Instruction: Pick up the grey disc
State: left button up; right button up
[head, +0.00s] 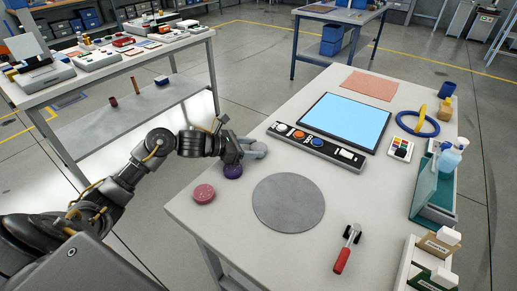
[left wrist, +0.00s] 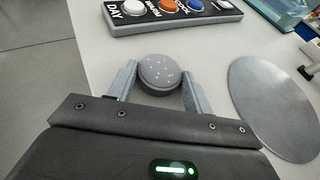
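A small dark grey disc (left wrist: 160,73) with pale specks on top lies between the fingertips of my left gripper (left wrist: 160,82) in the left wrist view. The fingers stand at either side of it with almost no gap; I cannot tell if they press on it. In the head view my left gripper (head: 254,147) is low over the left edge of the table, and the small disc is hard to make out there. A large flat grey round plate (head: 288,203) lies on the table to the right; it also shows in the left wrist view (left wrist: 275,105). My right gripper is not in view.
A purple disc (head: 232,172) and a pink disc (head: 204,193) lie nearer me. A button panel (head: 315,145) lies just beyond the gripper. A red-handled tool (head: 345,252) lies at the front right. The white table (head: 200,222) is bare at its near left.

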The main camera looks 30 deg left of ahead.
pick_arm(q)
jog(key=c, duration=0.3)
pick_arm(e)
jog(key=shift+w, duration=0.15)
pick_arm(q)
jog(key=shift+r, duration=0.1)
jog(key=shift+c, duration=0.2)
